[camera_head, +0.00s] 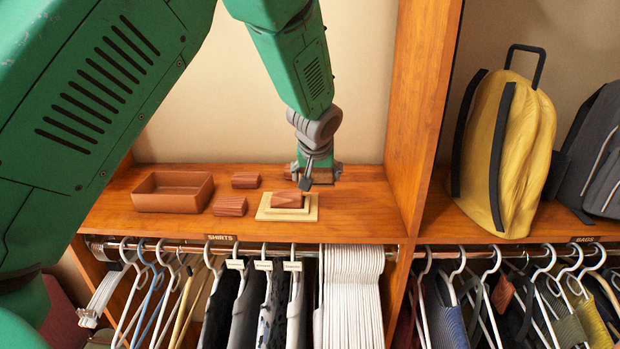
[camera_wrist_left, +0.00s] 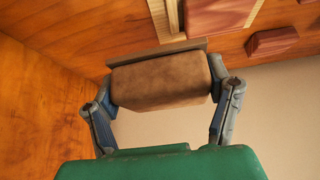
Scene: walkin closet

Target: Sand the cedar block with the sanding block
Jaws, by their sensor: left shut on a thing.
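A reddish cedar block (camera_head: 287,199) lies on a pale stepped wooden stand (camera_head: 267,214) on the shelf. In the left wrist view the cedar block (camera_wrist_left: 220,14) and part of the stand (camera_wrist_left: 166,16) show at the top edge. My left gripper (camera_head: 315,172) is just behind and right of the cedar block. It is shut on the sanding block, a brown block (camera_wrist_left: 160,84) with a thin greyish face along one side. The sanding block sits across between both fingers, apart from the cedar block. It is mostly hidden in the head view. My right gripper is not in view.
Two more cedar blocks (camera_head: 230,206) (camera_head: 245,180) lie left of the stand. An open reddish-brown box (camera_head: 173,205) stands farther left. A wooden upright (camera_head: 412,120) bounds the shelf on the right. Shelf right of the stand is clear. Clothes hang below.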

